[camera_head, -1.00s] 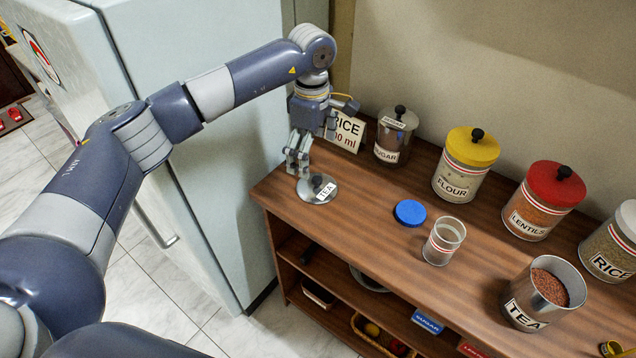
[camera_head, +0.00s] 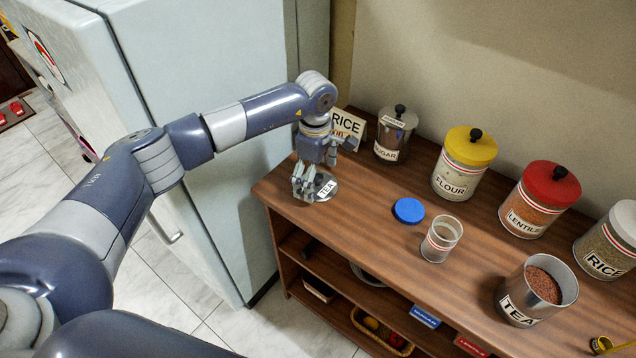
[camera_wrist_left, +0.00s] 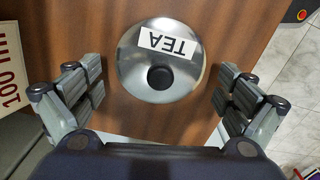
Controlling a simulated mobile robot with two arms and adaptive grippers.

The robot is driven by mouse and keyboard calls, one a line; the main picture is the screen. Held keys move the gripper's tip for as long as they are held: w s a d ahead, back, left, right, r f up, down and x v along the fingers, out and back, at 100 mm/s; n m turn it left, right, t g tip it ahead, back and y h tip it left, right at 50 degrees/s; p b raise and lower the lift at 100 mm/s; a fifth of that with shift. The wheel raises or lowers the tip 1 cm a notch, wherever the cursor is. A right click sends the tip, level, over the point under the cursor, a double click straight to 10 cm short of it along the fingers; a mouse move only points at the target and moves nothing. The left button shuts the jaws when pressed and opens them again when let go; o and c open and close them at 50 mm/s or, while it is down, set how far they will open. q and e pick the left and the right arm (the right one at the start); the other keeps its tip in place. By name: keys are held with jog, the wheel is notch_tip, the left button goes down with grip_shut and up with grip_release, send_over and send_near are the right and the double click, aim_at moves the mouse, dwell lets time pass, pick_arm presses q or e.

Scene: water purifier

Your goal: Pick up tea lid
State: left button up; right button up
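The tea lid (camera_head: 325,190) is a round silver metal disc with a black knob and a white TEA label. It lies flat on the left end of the wooden counter. My left gripper (camera_head: 305,186) is right above it and hides part of it. In the left wrist view the lid (camera_wrist_left: 145,50) lies between my widely spread fingers (camera_wrist_left: 158,97), with the black knob (camera_wrist_left: 160,77) near the middle. The fingers are open and do not touch the knob. The open tea canister (camera_head: 519,308), filled with brown grains, stands at the right front. My right gripper is not in view.
Sugar (camera_head: 391,140), flour (camera_head: 458,178), lentils (camera_head: 528,212) and rice (camera_head: 603,252) canisters line the back. A blue lid (camera_head: 409,210) and a clear cup (camera_head: 441,240) sit mid-counter. The fridge (camera_head: 215,200) is at left.

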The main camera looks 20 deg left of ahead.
pick_arm(q)
jog(key=shift+s, duration=0.1)
grip_shut()
dwell(0.3)
